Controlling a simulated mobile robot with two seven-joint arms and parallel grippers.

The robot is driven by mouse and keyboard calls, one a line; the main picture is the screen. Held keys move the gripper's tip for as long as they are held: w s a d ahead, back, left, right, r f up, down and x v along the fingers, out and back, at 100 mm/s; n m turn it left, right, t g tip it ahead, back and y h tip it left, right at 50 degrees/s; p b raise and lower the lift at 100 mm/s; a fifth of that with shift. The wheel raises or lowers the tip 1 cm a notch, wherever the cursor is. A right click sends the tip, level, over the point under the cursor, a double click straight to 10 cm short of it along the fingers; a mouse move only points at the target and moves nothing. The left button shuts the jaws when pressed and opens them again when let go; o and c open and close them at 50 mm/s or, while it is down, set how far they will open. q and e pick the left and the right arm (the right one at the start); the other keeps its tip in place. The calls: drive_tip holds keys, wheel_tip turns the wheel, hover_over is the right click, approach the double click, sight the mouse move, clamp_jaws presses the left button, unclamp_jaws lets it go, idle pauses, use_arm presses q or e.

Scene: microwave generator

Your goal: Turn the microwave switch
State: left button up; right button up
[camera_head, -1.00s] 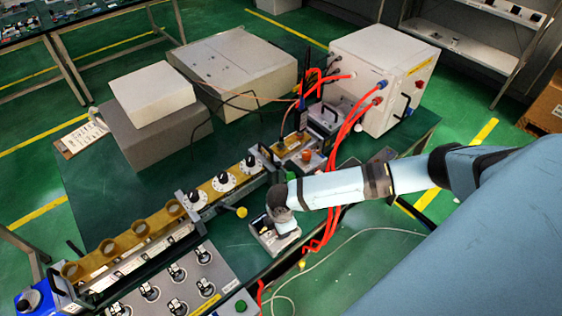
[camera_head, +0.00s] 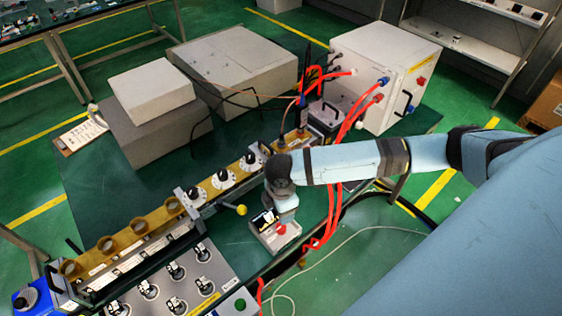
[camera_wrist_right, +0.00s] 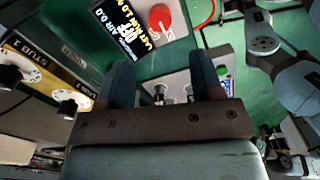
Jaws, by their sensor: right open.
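The small white control box (camera_head: 268,240) sits near the table's front edge in the head view, with a dark display and a red knob (camera_head: 281,229). In the head view my right wrist is just above the box's far side; the fingertips cannot be made out there. My left gripper is not in view.
A brass waveguide (camera_head: 140,226) with dial tuners (camera_head: 222,178) and a yellow-tipped lever (camera_head: 242,210) runs left of the box. A grey panel of switches (camera_head: 180,284) stands in front. Red cables (camera_head: 330,222) hang right of the box. A white cabinet (camera_head: 385,75) stands behind.

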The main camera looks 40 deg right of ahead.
wheel_tip(320, 180, up, 4)
drive_tip(key=shift+f, duration=0.2)
idle(0.4)
drive_tip(key=s+a+f+m+t+y, duration=0.1)
drive_tip(key=a+f+m+t+y, duration=0.15)
drive_tip(key=a, duration=0.45)
drive_tip(key=s+a+f+m+t+y, duration=0.2)
drive_tip(key=a+m+t+y, duration=0.15)
drive_tip(key=a, duration=0.45)
drive_tip(key=s+d+f+m+t+h, duration=0.3)
drive_tip(key=s+d+f+m+t, duration=0.1)
drive_tip(key=s+d+m, duration=0.3)
drive_tip(key=shift+s+d+f+t, duration=0.25)
drive_tip(key=shift+s+d+t, duration=0.3)
drive_tip(key=shift+s, duration=0.45)
